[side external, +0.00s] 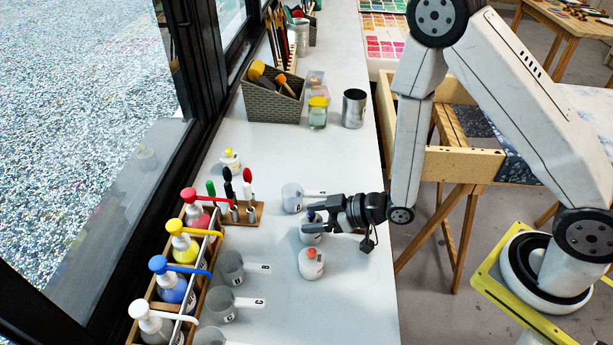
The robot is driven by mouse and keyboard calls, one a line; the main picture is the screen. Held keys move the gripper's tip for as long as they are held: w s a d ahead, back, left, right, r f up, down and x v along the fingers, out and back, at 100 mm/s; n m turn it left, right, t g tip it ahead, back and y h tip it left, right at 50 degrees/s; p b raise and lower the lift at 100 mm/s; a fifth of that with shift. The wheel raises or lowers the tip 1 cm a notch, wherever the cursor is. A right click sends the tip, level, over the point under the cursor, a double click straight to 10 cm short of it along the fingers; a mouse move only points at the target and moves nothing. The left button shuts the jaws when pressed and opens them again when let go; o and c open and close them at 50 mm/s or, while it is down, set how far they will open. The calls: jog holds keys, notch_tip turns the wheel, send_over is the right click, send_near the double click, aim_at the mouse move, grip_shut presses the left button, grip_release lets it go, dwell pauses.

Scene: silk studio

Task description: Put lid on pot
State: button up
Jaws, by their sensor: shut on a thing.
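My gripper (314,209) comes in from the right and is shut on a small lid with a dark blue knob (311,217). The lid is mostly hidden by the jaws. A small white pot (311,237) is directly below the gripper. The lid is at or just above this pot's mouth; I cannot tell whether they touch. Another white pot with a yellow top (230,160) stands farther back to the left.
A wooden rack (150,290) of pump bottles stands at the left by the window. Several grey cups with lettered handles, one (292,197) behind the gripper, stand nearby. A pen stand (244,213), basket (272,103), jar (318,113) and metal can (354,108) stand farther back.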

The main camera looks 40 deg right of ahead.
jog(key=shift+f, duration=0.5)
jog(key=o, duration=1.2)
jog(key=shift+c, duration=0.2)
jog(key=shift+r, duration=0.2)
jog(key=shift+r, duration=2.25)
jog(key=shift+s+d+n+g+y, duration=1.05)
jog(key=shift+s+n+y, duration=0.15)
jog(key=shift+s, duration=0.6)
jog(key=r+n+g+y, duration=0.1)
jog(key=n+g+y, duration=0.1)
jog(key=n+g, duration=0.1)
send_over(359, 255)
jog(key=shift+f, duration=4.9)
jog(key=shift+v, duration=3.9)
